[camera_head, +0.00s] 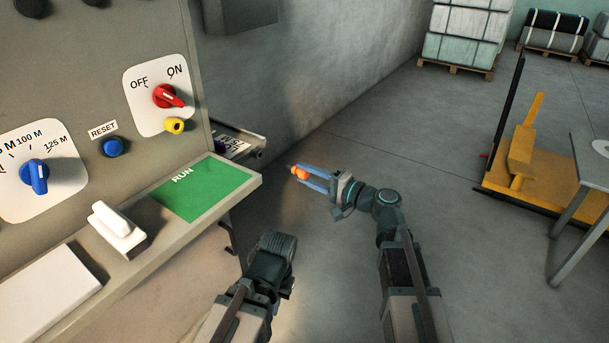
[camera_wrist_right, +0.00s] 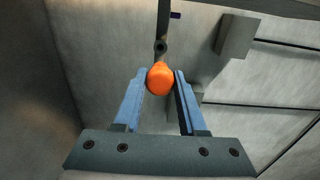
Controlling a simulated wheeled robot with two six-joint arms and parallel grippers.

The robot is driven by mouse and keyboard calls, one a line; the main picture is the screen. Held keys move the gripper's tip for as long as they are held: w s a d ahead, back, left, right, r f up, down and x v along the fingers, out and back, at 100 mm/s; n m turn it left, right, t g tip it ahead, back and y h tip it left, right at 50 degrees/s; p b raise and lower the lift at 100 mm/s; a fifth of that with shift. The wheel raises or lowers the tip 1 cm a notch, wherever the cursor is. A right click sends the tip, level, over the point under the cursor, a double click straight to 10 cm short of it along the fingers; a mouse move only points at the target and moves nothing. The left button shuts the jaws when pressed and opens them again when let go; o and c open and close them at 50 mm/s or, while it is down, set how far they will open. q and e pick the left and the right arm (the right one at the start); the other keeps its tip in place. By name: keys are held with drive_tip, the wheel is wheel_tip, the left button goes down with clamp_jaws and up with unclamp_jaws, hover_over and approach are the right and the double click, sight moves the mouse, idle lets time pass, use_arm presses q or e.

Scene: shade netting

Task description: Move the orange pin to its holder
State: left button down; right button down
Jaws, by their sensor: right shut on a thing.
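My right gripper (camera_head: 306,177) has its blue fingers closed on the orange pin (camera_head: 299,172), held in the air to the right of the panel's ledge. The right wrist view shows the pin's rounded orange end (camera_wrist_right: 160,78) between the fingertips of the same gripper (camera_wrist_right: 160,84). My left arm's dark end (camera_head: 272,262) is low in the middle of the head view. Its fingers do not show clearly. I cannot pick out the pin's holder with certainty in either view.
The control panel carries a red ON/OFF knob (camera_head: 167,96), a yellow part (camera_head: 175,126), a blue RESET button (camera_head: 113,147) and a blue dial (camera_head: 35,176). Its ledge bears a green RUN area (camera_head: 205,188) and a white block (camera_head: 117,227).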

sight(292, 167)
drive_tip(key=shift+w+a, duration=0.15)
drive_tip(key=shift+a, duration=0.1)
drive_tip(key=shift+x, duration=1.95)
drive_tip(key=shift+x, duration=2)
drive_tip(key=shift+x, duration=1.2)
drive_tip(key=shift+w+a, duration=0.2)
drive_tip(key=shift+a, duration=0.1)
drive_tip(key=shift+w+a, duration=0.1)
